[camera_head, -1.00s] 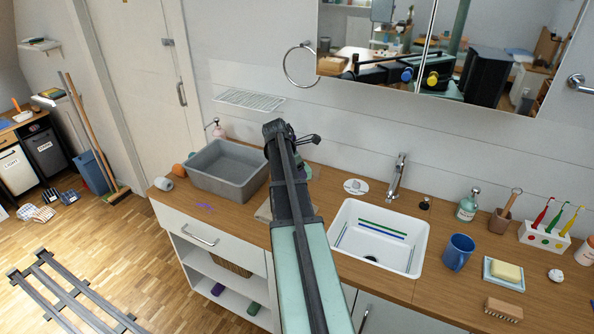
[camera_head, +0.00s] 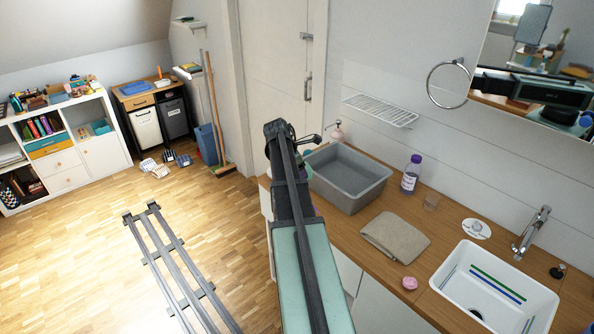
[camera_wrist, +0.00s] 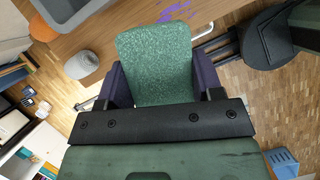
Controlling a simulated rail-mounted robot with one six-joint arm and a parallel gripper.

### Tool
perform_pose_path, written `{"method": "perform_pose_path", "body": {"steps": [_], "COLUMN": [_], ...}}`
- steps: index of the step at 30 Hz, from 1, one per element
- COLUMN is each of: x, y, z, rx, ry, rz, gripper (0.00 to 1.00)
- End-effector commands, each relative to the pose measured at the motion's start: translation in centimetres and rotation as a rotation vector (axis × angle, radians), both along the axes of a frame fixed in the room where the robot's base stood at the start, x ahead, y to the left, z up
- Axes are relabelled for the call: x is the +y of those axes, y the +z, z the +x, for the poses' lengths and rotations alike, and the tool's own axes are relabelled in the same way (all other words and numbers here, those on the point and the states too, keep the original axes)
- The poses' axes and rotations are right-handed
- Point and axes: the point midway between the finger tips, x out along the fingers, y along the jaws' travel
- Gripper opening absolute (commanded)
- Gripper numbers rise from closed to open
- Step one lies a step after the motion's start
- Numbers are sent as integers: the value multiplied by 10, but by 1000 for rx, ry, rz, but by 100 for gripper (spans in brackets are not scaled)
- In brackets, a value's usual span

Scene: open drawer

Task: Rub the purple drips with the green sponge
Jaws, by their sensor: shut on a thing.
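The green sponge (camera_wrist: 155,55) is a speckled block held between the two dark fingers of my gripper (camera_wrist: 160,80) in the wrist view. The purple drips (camera_wrist: 176,11) are thin marks on the wooden counter, at the top of the wrist view beyond the sponge's far edge. The sponge appears apart from them in the picture; its height above the counter is hard to judge. In the head view my arm covers the drips and hides my fingers.
A grey basin (camera_head: 348,178), a purple-capped bottle (camera_head: 411,174), a folded cloth (camera_head: 396,237) and a pink item (camera_head: 409,283) stand on the counter (camera_head: 440,225). The white sink (camera_head: 545,315) is to the right. A grey rounded thing (camera_wrist: 80,65) lies left of the sponge.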

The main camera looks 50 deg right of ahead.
Motion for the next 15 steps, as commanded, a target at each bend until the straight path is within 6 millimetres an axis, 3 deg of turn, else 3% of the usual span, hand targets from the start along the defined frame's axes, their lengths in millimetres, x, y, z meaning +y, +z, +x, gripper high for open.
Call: {"method": "perform_pose_path", "body": {"steps": [1, 9, 15], "x": [-8, -34, -43], "y": [-18, -59, -69], "z": [6, 25, 31], "rx": [0, 0, -1], "ry": [-9, -50, -67], "rz": [0, 0, 0], "gripper": [41, 41, 41]}}
